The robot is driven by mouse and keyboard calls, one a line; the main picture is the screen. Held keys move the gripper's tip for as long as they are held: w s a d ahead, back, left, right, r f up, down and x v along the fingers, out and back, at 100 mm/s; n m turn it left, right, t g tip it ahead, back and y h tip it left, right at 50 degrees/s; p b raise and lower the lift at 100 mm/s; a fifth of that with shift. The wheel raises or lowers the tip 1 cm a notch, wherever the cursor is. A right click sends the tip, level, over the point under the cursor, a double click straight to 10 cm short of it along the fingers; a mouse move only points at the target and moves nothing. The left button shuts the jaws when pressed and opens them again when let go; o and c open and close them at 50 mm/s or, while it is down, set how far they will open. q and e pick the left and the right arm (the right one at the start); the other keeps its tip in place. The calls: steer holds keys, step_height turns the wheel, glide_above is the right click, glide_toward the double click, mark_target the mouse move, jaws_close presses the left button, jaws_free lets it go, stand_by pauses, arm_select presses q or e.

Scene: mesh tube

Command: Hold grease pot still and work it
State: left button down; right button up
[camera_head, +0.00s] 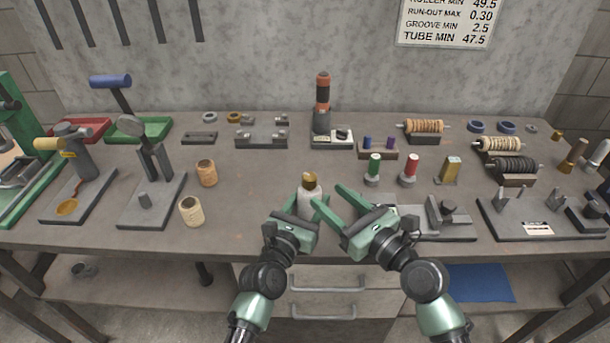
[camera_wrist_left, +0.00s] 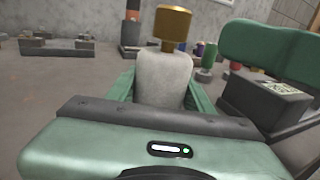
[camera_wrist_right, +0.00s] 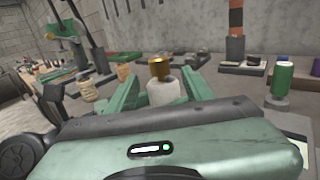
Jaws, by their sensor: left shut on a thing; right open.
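The grease pot (camera_head: 311,201) is a pale grey-white body with a brass cap (camera_head: 310,180) on top. It stands upright near the front middle of the bench. My left gripper (camera_head: 308,207) is shut on its body; the left wrist view shows the pot (camera_wrist_left: 163,78) between the fingers, with the brass cap (camera_wrist_left: 172,24) above them. My right gripper (camera_head: 348,203) is open just right of the pot. In the right wrist view the pot (camera_wrist_right: 164,92) and cap (camera_wrist_right: 160,68) show beyond and between its spread fingers. The pot's base is hidden.
Two small tan pots (camera_head: 206,173) (camera_head: 192,211) stand to the left. Green (camera_head: 374,169) and red (camera_head: 410,169) capped pieces stand to the right, behind a grey fixture (camera_head: 447,216). A dark-and-orange column (camera_head: 322,105) stands at the back. Bare bench lies left of the pot.

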mark_target(310, 181)
steer(key=x, duration=1.1)
steer(key=shift+a, duration=0.1)
jaws_close()
